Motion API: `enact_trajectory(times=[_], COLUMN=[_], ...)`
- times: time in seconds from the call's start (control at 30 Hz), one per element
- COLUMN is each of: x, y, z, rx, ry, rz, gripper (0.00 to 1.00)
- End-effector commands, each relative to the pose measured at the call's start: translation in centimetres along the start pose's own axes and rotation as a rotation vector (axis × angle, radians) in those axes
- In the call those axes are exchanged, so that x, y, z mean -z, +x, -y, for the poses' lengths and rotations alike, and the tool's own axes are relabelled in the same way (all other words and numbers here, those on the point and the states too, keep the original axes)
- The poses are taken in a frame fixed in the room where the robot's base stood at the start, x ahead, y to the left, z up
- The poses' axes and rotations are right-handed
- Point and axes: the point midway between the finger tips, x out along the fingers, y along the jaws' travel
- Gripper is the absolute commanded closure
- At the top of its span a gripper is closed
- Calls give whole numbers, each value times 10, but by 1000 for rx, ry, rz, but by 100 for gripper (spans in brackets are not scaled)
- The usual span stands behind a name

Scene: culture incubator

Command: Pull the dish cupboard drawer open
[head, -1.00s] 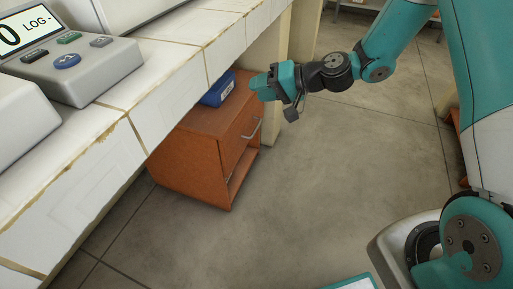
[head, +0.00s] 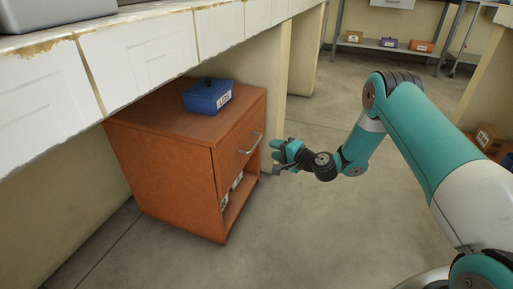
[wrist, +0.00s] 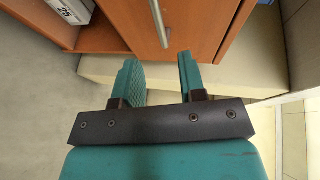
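The dish cupboard (head: 165,160) is an orange-brown wooden cabinet under the white bench. Its drawer (head: 238,145) is in the upper front, looks closed, and has a silver bar handle (head: 250,144). In the wrist view the handle (wrist: 159,22) stands beyond the fingertips, roughly in line with the gap between them. My gripper (head: 274,157) is in front of the drawer, just right of the handle, apart from it. In the wrist view my gripper (wrist: 158,62) has its two teal fingers apart with nothing between them.
A blue labelled box (head: 208,97) sits on the cupboard top. Below the drawer is an open shelf (head: 236,203) with labelled boxes inside. The white bench (head: 150,50) overhangs the cupboard. The floor (head: 290,235) in front is clear. A far shelf (head: 375,47) holds small boxes.

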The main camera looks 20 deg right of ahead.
Motion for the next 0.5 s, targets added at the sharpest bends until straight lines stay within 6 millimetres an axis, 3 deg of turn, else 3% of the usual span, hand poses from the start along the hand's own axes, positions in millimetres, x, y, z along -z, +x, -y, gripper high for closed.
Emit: enact_trajectory(times=[0.2,0.5], x=[-2,-1], y=[52,92], z=[-3,-1], rx=[5,2], ry=[-6,-2], rz=[3,1], gripper=[62,62])
